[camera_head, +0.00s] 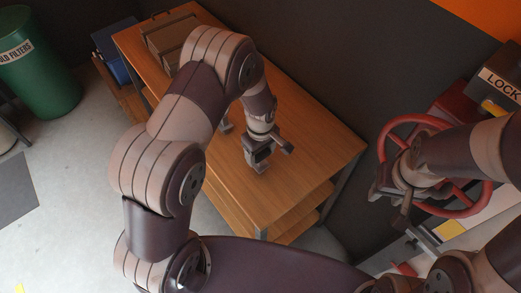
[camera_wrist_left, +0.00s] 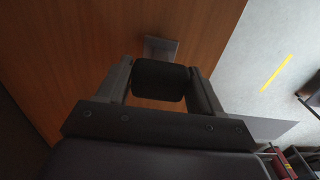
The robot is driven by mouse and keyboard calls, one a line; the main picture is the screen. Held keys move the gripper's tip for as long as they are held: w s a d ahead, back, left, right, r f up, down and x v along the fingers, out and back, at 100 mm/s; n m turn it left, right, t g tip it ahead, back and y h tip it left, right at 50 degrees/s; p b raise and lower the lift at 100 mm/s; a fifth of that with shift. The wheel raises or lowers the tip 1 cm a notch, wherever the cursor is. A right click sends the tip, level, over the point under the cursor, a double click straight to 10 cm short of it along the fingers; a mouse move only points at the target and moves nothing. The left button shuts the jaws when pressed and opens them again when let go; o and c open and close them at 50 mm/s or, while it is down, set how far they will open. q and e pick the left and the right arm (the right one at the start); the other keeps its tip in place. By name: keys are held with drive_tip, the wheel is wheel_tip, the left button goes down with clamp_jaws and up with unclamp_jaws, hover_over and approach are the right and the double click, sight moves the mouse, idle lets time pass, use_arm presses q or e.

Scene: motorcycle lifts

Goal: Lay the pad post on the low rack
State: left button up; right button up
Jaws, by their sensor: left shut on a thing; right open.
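The low rack (camera_head: 309,128) is a wooden unit with a flat top and lower shelves, in the middle of the head view. My left gripper (camera_head: 258,158) is over its top, toward the near right end. In the left wrist view, the gripper (camera_wrist_left: 163,85) is shut on the pad post (camera_wrist_left: 158,80), whose black rounded pad lies between the fingers. A grey metal piece shows just beyond the pad against the wood; I cannot tell whether it touches the top. My right gripper (camera_head: 392,200) is open beside the red wheel at the right.
A box (camera_head: 168,38) stands on the rack's far left end. A red handwheel (camera_head: 421,126) and a lock-labelled box (camera_head: 500,85) are at the right. A green bin (camera_head: 38,75) stands at the far left. The rack top right of my left gripper is clear.

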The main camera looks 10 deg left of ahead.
use_arm(q)
drive_tip(key=shift+w+f, duration=0.1)
drive_tip(key=shift+f, duration=0.1)
drive_tip(key=o, duration=1.1)
drive_tip(key=shift+o, duration=0.2)
drive_tip(key=shift+r, duration=0.1)
